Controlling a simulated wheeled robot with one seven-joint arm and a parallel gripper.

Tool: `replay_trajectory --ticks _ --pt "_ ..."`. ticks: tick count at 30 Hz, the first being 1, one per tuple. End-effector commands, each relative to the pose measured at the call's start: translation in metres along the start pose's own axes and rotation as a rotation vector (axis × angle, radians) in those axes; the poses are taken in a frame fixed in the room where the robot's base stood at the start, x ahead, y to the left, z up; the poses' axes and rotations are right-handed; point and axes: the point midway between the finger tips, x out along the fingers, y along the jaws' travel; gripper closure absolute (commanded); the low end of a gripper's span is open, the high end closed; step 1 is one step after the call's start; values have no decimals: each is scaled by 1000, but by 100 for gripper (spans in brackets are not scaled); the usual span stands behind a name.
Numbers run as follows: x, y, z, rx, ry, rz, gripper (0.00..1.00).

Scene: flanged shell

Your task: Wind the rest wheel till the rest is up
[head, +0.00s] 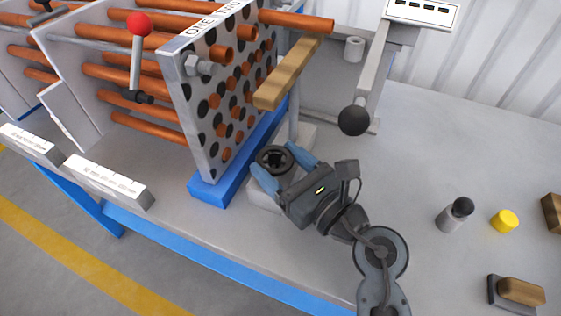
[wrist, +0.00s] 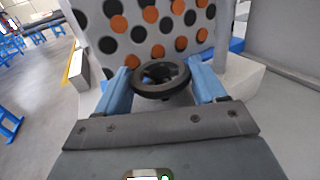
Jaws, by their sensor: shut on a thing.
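The rest wheel, a dark spoked handwheel (head: 273,159), lies flat on a grey block (head: 262,195) at the bench's front. My gripper (head: 280,161) is shut on it, with one blue finger on each side of its rim. In the wrist view the wheel (wrist: 161,79) sits between my two blue fingers (wrist: 161,86). A wooden bar (head: 287,75), seemingly the rest, stands above and behind the wheel on a grey post (head: 293,118). It lies beside the perforated plate, below one long copper tube that sticks out. I cannot tell whether it touches that tube.
The perforated plate (head: 207,112) holds several copper tubes and stands on a blue bar (head: 205,190). A lever with a black ball (head: 354,120) is at the right of it. A red-knobbed lever (head: 138,25) is at the left. A grey cylinder (head: 455,214) and yellow cap (head: 504,220) stand right.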

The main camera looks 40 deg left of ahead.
Motion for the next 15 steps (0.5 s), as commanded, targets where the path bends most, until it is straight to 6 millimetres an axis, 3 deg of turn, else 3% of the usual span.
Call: replay_trajectory --ticks 6,15 --pt "0 0 0 0 0 0 60" --pt "0 1 2 3 1 -36 61"
